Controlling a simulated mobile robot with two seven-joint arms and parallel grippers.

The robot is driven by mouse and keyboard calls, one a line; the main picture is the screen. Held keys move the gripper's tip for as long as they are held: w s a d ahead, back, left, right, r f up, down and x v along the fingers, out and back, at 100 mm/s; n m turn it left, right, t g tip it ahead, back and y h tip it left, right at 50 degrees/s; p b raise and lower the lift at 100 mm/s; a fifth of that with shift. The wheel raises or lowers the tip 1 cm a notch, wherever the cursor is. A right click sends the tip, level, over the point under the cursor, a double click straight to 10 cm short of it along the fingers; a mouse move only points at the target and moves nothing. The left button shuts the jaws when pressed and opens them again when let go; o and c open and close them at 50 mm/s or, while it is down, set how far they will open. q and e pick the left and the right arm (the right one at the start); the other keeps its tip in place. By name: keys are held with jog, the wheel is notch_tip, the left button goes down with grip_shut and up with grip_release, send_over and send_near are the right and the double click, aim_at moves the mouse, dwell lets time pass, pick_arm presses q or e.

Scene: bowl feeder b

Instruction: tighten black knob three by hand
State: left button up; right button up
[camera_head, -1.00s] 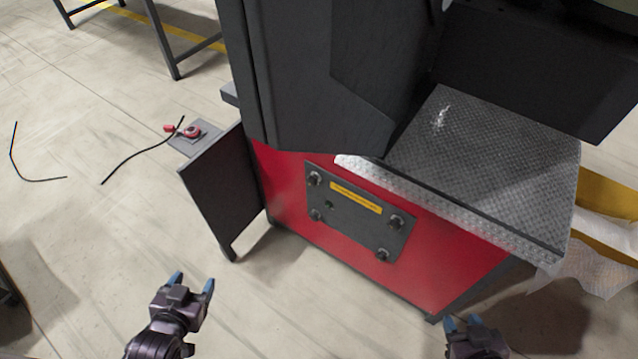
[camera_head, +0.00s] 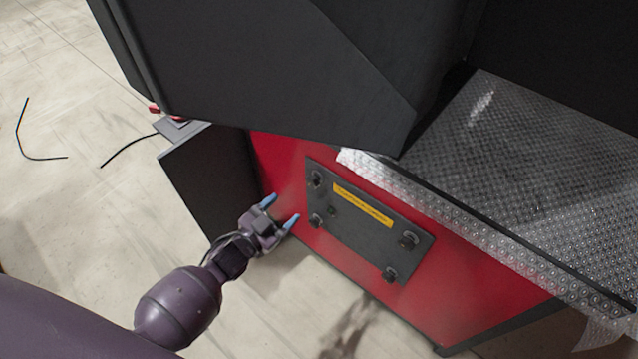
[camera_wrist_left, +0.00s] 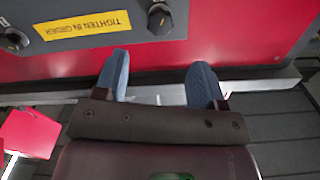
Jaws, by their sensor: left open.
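A dark panel (camera_head: 350,228) on the red machine front carries black knobs at its corners: upper left (camera_head: 317,180), lower left (camera_head: 317,220), upper right (camera_head: 408,240) and lower right (camera_head: 390,274). I see no readable numbers, so I cannot tell which is knob three. My left gripper (camera_head: 282,209) is open and empty, with blue fingertips just left of the panel's lower-left knob. In the left wrist view the open gripper (camera_wrist_left: 160,75) points at the red front. Two knobs show there, one at left (camera_wrist_left: 14,40) and one at top centre (camera_wrist_left: 159,18). My right gripper is out of view.
A yellow label (camera_head: 362,204) on the panel reads "TIGHTEN IN ORDER" upside down in the wrist view. A black housing (camera_head: 270,70) overhangs the panel. Floor (camera_head: 60,210) at left is clear except for cables.

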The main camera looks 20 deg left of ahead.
aim_at(310, 184)
pick_arm(q)
jog(key=b+x, duration=0.1)
jog(key=x, duration=0.7)
jog(key=shift+w+d+f+b, duration=0.1)
jog(key=shift+w+f+b, duration=0.05)
jog(key=shift+w+b, duration=0.15)
jog(key=shift+x, duration=0.8)
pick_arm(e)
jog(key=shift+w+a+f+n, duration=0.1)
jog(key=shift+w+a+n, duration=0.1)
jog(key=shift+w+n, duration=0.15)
pick_arm(q)
jog(key=shift+c, duration=0.3)
jog(key=c, duration=0.9)
jog(key=shift+o, duration=0.2)
jog(key=shift+m, duration=0.4)
